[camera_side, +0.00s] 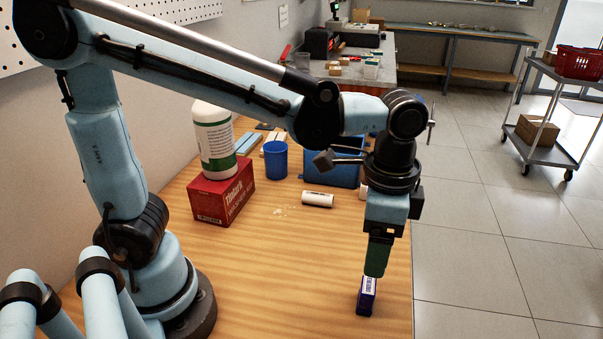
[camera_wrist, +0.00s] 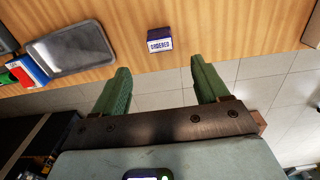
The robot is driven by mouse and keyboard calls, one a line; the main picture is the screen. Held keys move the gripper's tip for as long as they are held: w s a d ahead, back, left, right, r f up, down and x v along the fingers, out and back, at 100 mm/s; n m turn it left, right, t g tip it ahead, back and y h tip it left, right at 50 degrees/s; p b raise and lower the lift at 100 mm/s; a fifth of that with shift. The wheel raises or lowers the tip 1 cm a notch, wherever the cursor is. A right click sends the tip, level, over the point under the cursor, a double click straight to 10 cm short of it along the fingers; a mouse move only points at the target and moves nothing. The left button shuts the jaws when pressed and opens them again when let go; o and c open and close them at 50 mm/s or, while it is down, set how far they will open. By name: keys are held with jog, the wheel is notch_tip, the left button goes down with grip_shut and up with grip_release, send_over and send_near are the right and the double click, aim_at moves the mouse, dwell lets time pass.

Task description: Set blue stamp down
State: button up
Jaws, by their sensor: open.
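The blue stamp (camera_side: 367,297) stands upright on the wooden table, close to its right edge in the side view. Its label, which seems to read "ORDERED", shows in the wrist view on the stamp (camera_wrist: 159,41). My gripper (camera_side: 375,275) points down just above the stamp in the side view, its green fingers overlapping the top in the picture. In the wrist view my gripper (camera_wrist: 161,68) is open, with a wide gap between its fingers. The stamp shows beyond the fingertips, centred on the gap, and nothing is between the fingers.
A dark tray (camera_wrist: 71,54) shows in the wrist view. The table's front is clear; its edge drops to tiled floor.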

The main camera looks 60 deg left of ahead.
jog(key=s+a+n+t, duration=0.1)
jog(key=a+n+t, duration=0.6)
jog(key=a, duration=0.7)
jog(key=shift+a+r+n, duration=0.35)
jog(key=shift+n, duration=0.65)
jog(key=shift+s, duration=0.1)
